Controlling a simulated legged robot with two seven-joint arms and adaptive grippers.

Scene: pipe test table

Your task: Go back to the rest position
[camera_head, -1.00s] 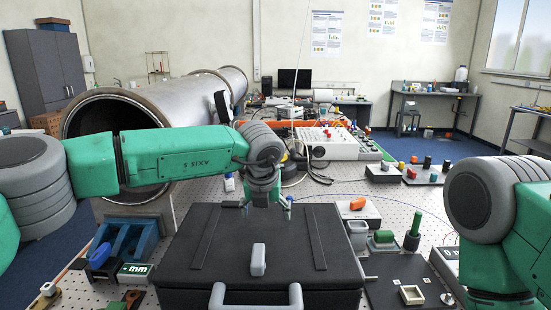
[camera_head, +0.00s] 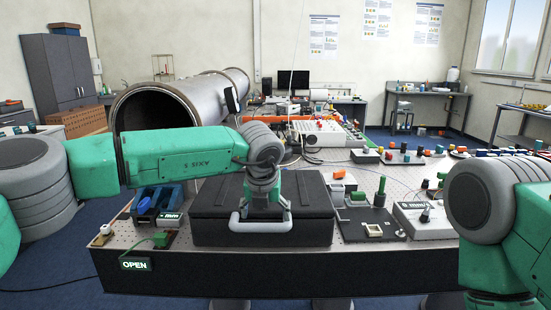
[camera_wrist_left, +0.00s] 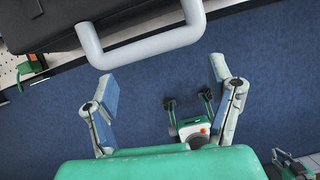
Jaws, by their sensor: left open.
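My left gripper (camera_head: 266,214) shows in the head view in front of the black case, near its light grey handle (camera_head: 262,224). The black case (camera_head: 318,215) is closed and lies on the table.
A large metal pipe (camera_head: 200,95) stands behind the case.

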